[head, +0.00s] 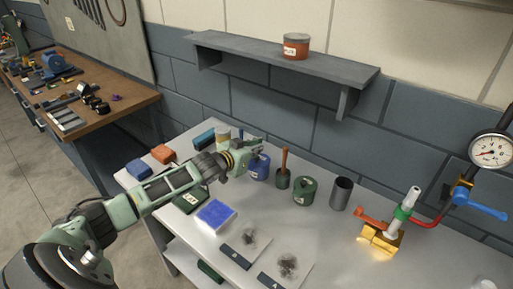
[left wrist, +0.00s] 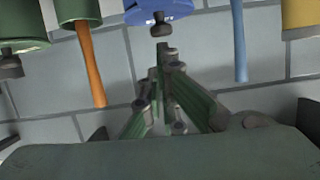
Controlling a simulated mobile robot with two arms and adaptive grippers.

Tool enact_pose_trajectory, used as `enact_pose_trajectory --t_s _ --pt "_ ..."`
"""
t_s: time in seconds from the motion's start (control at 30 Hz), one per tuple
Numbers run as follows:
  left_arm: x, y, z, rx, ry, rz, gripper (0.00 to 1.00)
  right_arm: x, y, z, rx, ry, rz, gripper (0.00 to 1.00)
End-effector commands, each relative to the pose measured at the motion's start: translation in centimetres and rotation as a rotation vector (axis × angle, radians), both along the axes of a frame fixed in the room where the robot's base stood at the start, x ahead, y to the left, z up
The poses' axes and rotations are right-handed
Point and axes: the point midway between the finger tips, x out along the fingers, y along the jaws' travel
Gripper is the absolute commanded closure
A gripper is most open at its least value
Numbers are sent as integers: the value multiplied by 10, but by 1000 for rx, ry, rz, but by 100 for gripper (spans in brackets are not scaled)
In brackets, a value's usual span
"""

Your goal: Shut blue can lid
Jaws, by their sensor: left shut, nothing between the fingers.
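The blue can (head: 260,169) stands on the light grey table, toward its back. My left gripper (head: 257,144) is just above the can and covers part of its top. Its fingers are shut with nothing between them. In the left wrist view the shut fingers (left wrist: 160,78) point at a blue round part (left wrist: 150,11) with a dark knob (left wrist: 160,27), with a gap between. I cannot tell whether the lid is fully down. My right gripper is not in view.
A green pot with a brush (head: 283,180), a green can (head: 304,191) and a dark cup (head: 341,193) stand right of the blue can. A brass valve fixture (head: 382,238) is further right. A shelf (head: 285,61) with an orange tin (head: 296,46) hangs above.

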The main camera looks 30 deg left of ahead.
Motion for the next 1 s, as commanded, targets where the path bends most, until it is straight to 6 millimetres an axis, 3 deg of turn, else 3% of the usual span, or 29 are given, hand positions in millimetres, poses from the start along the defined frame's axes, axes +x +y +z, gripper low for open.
enact_pose_trajectory --t_s 0.37,0.63,1.0 --pt "0 0 -3 0 -2 0 100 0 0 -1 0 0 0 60" --pt "1 0 -17 -6 -52 1 100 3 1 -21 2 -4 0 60" --pt "0 1 -16 -5 -49 2 100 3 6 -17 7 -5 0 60"
